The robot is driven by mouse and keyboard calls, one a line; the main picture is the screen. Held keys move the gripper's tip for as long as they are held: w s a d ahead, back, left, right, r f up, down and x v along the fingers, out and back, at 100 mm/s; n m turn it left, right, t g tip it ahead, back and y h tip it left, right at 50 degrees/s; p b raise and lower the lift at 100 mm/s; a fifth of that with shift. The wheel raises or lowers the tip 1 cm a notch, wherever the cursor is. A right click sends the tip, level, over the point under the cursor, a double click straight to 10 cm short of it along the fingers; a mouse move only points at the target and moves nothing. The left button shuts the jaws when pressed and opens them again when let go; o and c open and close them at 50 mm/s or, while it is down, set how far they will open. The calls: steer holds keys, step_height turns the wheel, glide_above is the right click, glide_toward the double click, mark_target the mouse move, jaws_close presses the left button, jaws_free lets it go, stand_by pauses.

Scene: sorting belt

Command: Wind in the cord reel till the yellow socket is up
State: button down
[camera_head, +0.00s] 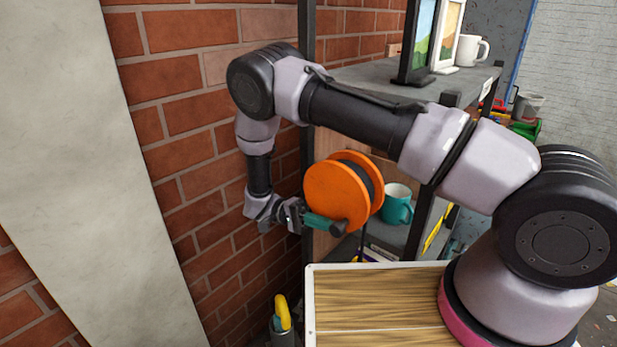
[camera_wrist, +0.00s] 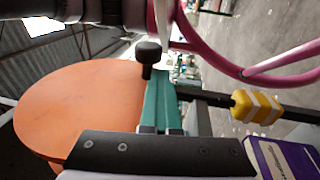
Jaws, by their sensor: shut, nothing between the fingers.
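The cord reel (camera_head: 335,192) is a round orange drum with dark cord between its discs, in front of the shelf unit. Its orange disc (camera_wrist: 80,112) fills the left of the wrist view. A black crank knob (camera_head: 338,229) sticks out at the disc's lower edge; it shows beside my fingertips in the wrist view (camera_wrist: 148,52). My gripper (camera_head: 320,221) has teal fingers, shut and empty, reaching across the disc to the knob. I cannot tell whether they touch it. The yellow socket (camera_wrist: 257,107) is on the dark cord, away from the reel; the head view does not show it clearly.
A teal mug (camera_head: 397,205) stands on the shelf just right of the reel. A brick wall (camera_head: 190,140) is close on the left. Picture frames and a white mug (camera_head: 470,50) stand on the upper shelf. A purple book (camera_wrist: 285,160) and pink tubing (camera_wrist: 225,62) show in the wrist view.

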steer(key=shift+s+d+r+g+h, duration=0.1)
steer(key=shift+s+d+g+h, duration=0.3)
steer(key=shift+g+h, duration=0.15)
steer(key=shift+r+h, duration=0.1)
steer(key=shift+h, duration=0.15)
